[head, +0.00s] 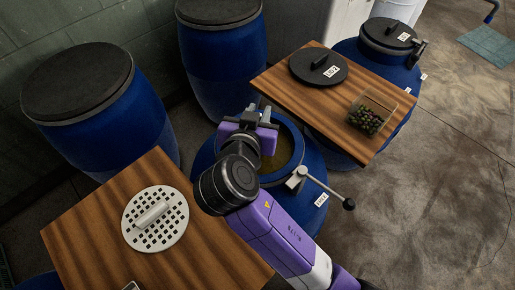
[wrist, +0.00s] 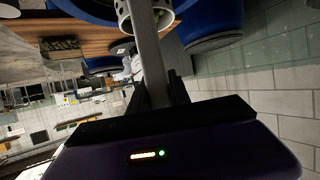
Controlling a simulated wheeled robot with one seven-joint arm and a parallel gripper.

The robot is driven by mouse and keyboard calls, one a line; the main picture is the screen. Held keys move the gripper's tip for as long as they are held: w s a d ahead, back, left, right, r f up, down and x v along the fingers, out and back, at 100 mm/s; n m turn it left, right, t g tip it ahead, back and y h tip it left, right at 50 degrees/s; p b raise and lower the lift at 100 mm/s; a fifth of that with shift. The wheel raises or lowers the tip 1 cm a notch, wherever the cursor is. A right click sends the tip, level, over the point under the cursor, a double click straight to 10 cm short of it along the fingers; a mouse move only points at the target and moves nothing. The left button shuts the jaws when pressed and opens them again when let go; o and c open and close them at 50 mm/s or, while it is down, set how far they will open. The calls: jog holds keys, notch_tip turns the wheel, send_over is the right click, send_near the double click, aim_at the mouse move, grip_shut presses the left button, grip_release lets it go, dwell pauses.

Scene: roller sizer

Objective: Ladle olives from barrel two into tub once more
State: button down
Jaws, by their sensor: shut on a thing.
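My gripper (head: 250,120) is above the open blue barrel (head: 312,217). In the wrist view, my gripper (wrist: 160,92) is shut on the grey handle of the ladle (wrist: 150,60). Brownish liquid (head: 282,150) shows inside the barrel, partly hidden by my arm. The clear tub (head: 388,101) stands on the right wooden board and holds dark olives (head: 366,119). The ladle cup is hidden in the head view.
A black labelled lid (head: 318,66) lies on the right board (head: 290,85). A white perforated disc (head: 155,219) lies on the left board (head: 85,225). A clamp lever (head: 325,187) sticks out from the barrel's right side. Closed blue barrels (head: 105,128) stand behind.

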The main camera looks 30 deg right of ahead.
notch_tip(320, 180, up, 4)
jog(key=shift+f+p, duration=0.2)
jog(key=shift+p, duration=1)
jog(key=shift+f, duration=0.1)
